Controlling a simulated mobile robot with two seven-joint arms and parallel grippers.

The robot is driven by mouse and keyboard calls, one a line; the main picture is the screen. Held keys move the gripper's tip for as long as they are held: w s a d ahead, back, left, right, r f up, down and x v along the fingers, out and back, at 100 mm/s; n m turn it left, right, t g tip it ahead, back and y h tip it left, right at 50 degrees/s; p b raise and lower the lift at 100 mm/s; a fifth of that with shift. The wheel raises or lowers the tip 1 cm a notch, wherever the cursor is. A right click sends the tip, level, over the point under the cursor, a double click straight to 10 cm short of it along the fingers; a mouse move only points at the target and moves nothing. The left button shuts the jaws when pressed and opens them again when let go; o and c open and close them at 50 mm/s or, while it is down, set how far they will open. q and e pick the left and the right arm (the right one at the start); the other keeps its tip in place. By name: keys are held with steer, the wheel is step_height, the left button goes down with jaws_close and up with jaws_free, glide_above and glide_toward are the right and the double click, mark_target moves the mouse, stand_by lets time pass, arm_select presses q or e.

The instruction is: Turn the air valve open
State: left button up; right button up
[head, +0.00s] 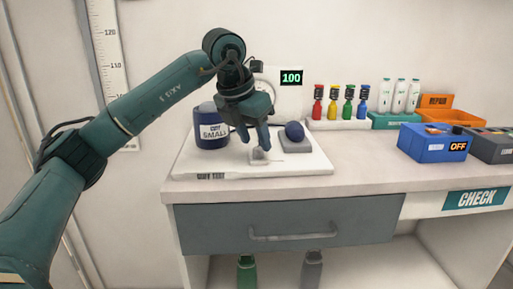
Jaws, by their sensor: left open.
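My left gripper (255,141) points down over the white cuff test board (310,164), its fingers open. A small pale grey block (258,155) sits on the board just below the fingertips; its top is partly hidden by them. It may be the air valve, but I cannot make out a knob or its position. A dark blue bulb (294,131) rests on a grey block (296,146) right of the gripper. A navy cylinder marked as a small cuff (211,130) stands on the left of the board. A display (291,78) behind reads 100 in green.
Several coloured bottles (333,105) and white bottles (400,97) stand along the wall. A blue box (433,143) reading OFF and an orange repair bin (450,116) are at right. Clear counter (360,160) lies right of the board. A closed drawer (290,221) is below.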

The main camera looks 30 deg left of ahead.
arm_select(q)
steer(key=shift+x, duration=1.2)
steer(key=shift+c, duration=0.5)
jaws_close()
steer(key=shift+r, duration=0.1)
